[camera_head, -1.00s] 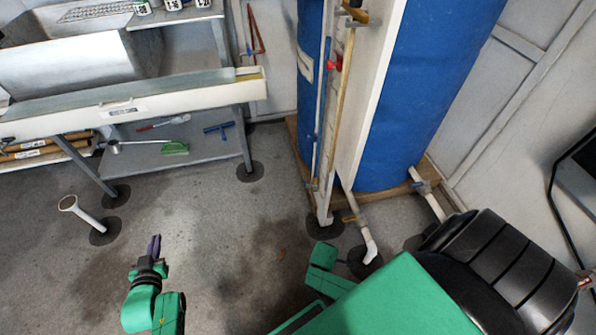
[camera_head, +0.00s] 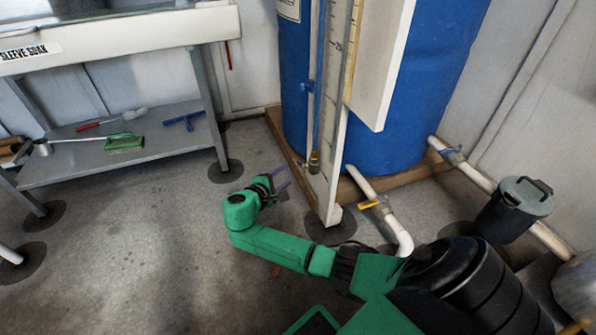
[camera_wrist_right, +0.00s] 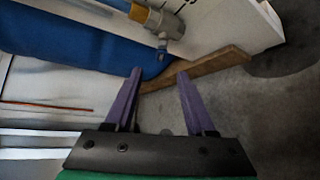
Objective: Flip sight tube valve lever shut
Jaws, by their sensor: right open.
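The sight tube (camera_head: 319,100) runs up a white post in front of the blue tank (camera_head: 395,90). At its foot is a small brass and grey valve (camera_head: 314,161), with a small lever (camera_head: 302,165) on its left side. My right gripper (camera_head: 284,182) is open and empty, just below and left of the valve. Its purple fingers (camera_wrist_right: 158,72) are apart and do not touch the lever. My left gripper is out of view.
A blue-handled valve (camera_head: 307,87) sits higher on the tubing. A yellow-handled valve (camera_head: 369,204) is on the white floor pipe (camera_head: 398,232). The tank's wooden base (camera_head: 290,150) edges the space.

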